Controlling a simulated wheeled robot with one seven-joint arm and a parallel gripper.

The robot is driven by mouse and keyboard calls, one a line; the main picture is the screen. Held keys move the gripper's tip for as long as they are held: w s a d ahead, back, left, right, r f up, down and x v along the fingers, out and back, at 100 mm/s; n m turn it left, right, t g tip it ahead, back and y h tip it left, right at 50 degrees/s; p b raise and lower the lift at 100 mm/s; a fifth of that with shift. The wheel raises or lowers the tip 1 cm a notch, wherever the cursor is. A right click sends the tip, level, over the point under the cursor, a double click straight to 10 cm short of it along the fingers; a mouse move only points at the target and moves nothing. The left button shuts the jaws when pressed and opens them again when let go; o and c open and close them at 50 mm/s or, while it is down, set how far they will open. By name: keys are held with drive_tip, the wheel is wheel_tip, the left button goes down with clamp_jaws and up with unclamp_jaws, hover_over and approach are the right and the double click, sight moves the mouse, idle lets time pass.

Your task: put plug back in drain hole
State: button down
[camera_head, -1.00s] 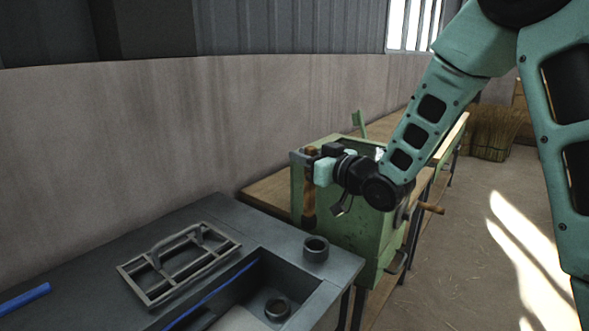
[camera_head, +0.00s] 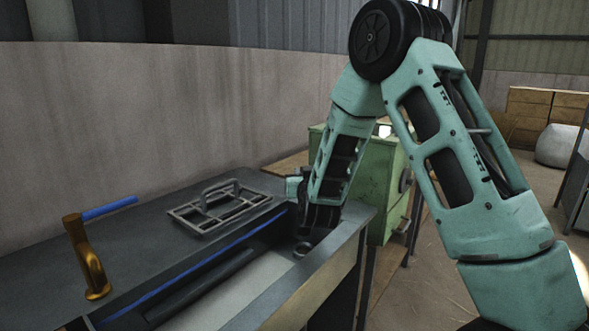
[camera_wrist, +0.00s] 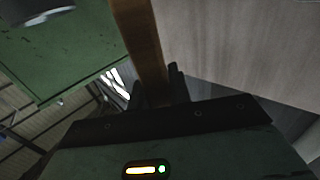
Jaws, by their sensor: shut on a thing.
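My gripper (camera_wrist: 156,92) is shut on a brown wooden handle (camera_wrist: 140,40), which I take to be the plug's. The handle's lower end is out of view. In the head view my forearm hides the handle and my fingers, over the right end of the dark sink (camera_head: 245,262). A dark round fitting (camera_head: 302,249), apparently the drain, shows low in the sink just below my wrist. I cannot tell whether the plug touches it.
A grey metal rack (camera_head: 218,206) lies on the counter behind the sink. A green cabinet (camera_head: 392,185) stands close beyond the sink's right end.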

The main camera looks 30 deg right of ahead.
drive_tip(key=shift+f+b, duration=1.8)
drive_tip(key=shift+f, duration=1.25)
drive_tip(key=shift+b, duration=0.35)
drive_tip(key=shift+f+b, duration=0.6)
drive_tip(key=c, duration=1.6)
unclamp_jaws()
drive_tip(key=shift+s, duration=0.1)
drive_tip(key=shift+o, duration=0.2)
